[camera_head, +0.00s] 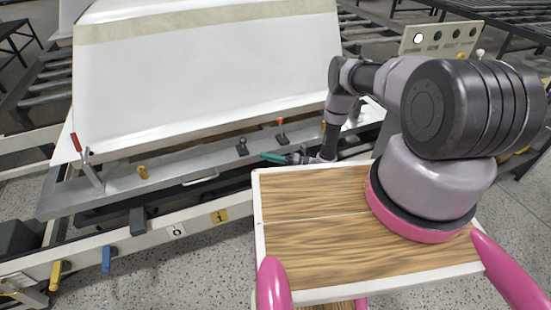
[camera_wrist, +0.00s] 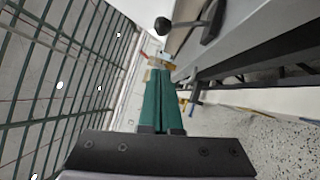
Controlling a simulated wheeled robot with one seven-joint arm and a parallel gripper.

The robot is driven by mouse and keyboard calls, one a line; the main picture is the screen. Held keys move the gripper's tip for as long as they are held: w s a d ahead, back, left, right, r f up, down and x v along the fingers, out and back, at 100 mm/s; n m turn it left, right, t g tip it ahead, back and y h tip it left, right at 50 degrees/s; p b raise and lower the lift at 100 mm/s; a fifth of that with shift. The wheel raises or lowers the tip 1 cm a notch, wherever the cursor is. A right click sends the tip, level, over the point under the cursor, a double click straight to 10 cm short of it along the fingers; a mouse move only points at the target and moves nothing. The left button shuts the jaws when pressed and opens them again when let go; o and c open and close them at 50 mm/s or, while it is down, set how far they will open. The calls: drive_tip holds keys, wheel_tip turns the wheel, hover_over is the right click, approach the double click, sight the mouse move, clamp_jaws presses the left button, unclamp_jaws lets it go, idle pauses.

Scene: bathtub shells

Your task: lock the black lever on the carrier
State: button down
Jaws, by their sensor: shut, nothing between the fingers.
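The carrier (camera_head: 110,190) is a long grey metal frame bearing a large white shell (camera_head: 215,65). The black lever (camera_head: 242,146) stands on the carrier's front rail and has a round knob. In the wrist view, a black ball knob on a curved dark arm (camera_wrist: 163,26) shows at the top. My gripper (camera_head: 265,156) has teal fingers, pressed together and empty. It is just right of the black lever and slightly lower in the head view, seemingly apart from it. The closed fingers also fill the middle of the wrist view (camera_wrist: 160,72).
An orange-topped lever (camera_head: 281,127) stands right of the black one. A control panel (camera_head: 440,38) with buttons stands at the back right. Speckled floor (camera_head: 200,255) is open in front.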

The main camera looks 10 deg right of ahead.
sight(246, 141)
drive_tip(key=w+a+r, duration=0.1)
drive_tip(key=w+a, duration=0.3)
drive_tip(key=a, duration=0.1)
drive_tip(key=shift+w+a+r, duration=0.25)
drive_tip(key=shift+w+a, duration=0.05)
drive_tip(key=shift+w+r+m+h, duration=0.25)
drive_tip(key=shift+r+m+h, duration=0.05)
drive_tip(key=shift+m+h, duration=0.1)
drive_tip(key=shift+w+a+r+m+h, duration=0.15)
drive_tip(key=shift+w+r+m+h, duration=0.15)
drive_tip(key=shift+w+r+m, duration=0.25)
drive_tip(key=w+a+r+m+g+h, duration=0.1)
drive_tip(key=w+a+m+g+h, duration=0.1)
drive_tip(key=w+m, duration=0.3)
drive_tip(key=shift+w+r+h, duration=0.35)
drive_tip(key=shift+w+h, duration=0.25)
drive_tip(key=shift+w, duration=0.1)
drive_tip(key=shift+w, duration=0.15)
